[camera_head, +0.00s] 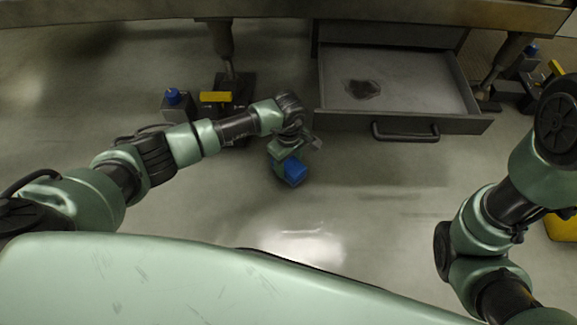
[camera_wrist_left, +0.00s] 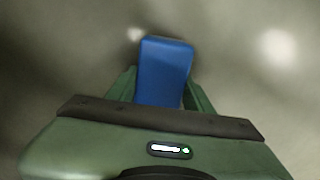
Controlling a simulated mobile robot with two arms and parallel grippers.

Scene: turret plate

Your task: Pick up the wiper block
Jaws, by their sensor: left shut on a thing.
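The wiper block, a blue block (camera_head: 294,172), is held in my left gripper (camera_head: 286,157) above the floor, in front of the open drawer. In the left wrist view the blue block (camera_wrist_left: 164,70) stands out between the two green fingers of my left gripper (camera_wrist_left: 160,95), which are shut on it. The block's lower part is hidden by the gripper body. My right arm is at the right side of the head view, but its gripper does not show.
An open drawer (camera_head: 405,123) with a dark patch (camera_head: 362,88) inside is at the back centre. A blue-topped dark object (camera_head: 177,105) and a yellow-topped one (camera_head: 216,97) stand behind my left arm. A yellow object (camera_head: 562,228) is at the right edge. The floor in front is clear.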

